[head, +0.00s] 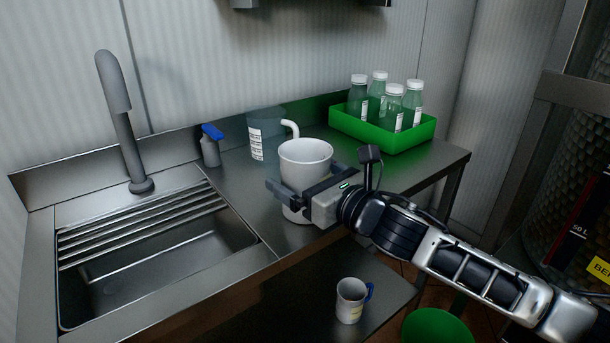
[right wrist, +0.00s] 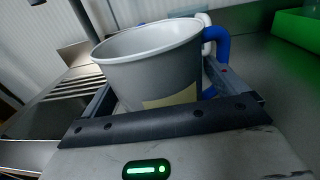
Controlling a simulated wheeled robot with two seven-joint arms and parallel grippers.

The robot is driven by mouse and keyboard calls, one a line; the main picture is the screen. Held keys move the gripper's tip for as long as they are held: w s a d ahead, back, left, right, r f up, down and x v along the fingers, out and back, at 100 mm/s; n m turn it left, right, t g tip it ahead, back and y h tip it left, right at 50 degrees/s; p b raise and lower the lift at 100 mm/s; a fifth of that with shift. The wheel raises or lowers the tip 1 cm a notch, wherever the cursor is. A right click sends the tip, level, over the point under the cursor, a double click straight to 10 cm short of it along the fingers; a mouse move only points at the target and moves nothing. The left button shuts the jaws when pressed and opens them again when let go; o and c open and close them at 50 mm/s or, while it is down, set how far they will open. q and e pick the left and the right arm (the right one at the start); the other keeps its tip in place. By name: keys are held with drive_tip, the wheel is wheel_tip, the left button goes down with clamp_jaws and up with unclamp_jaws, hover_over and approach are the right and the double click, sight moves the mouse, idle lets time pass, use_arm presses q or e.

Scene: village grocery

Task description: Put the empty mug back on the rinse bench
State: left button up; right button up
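A pale mug (head: 306,160) is at the front edge of the steel bench, upright. My right gripper (head: 305,188) comes in from the right, its fingers on both sides of the mug, shut on it. In the right wrist view the mug (right wrist: 150,72) shows a blue handle at its right and a yellowish label. Its inside bottom is hidden. I cannot tell whether its base touches the bench. The rinse bench (head: 240,178) is the steel top beside the sink. My left gripper is not in view.
A sink (head: 150,260) with a slatted rack and tap (head: 120,110) lies left. A clear jug (head: 266,132) and a blue-topped bottle (head: 210,148) stand behind. A green crate (head: 370,133) holds several bottles. A blue-handled mug (head: 350,300) stands on the lower shelf.

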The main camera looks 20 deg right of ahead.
drive_tip(key=shift+r, duration=0.1)
drive_tip(key=shift+s+d, duration=0.1)
drive_tip(key=shift+s, duration=0.05)
drive_tip(key=b+v, duration=0.1)
drive_tip(key=v, duration=1)
drive_tip(key=shift+s+b, duration=0.35)
drive_tip(key=shift+b, duration=0.05)
drive_tip(key=s+a+f+n+g+h, duration=0.1)
drive_tip(key=s+f+n, duration=0.5)
drive_tip(key=f+n, duration=0.6)
drive_tip(key=s+a+f+n+g+h, duration=0.2)
drive_tip(key=s+a+f+n, duration=0.4)
drive_tip(key=n, duration=1.5)
wheel_tip(320, 180, down, 6)
drive_tip(key=shift+s+r+g, duration=0.1)
drive_tip(key=shift+s+g, duration=0.6)
drive_tip(key=shift+g, duration=0.1)
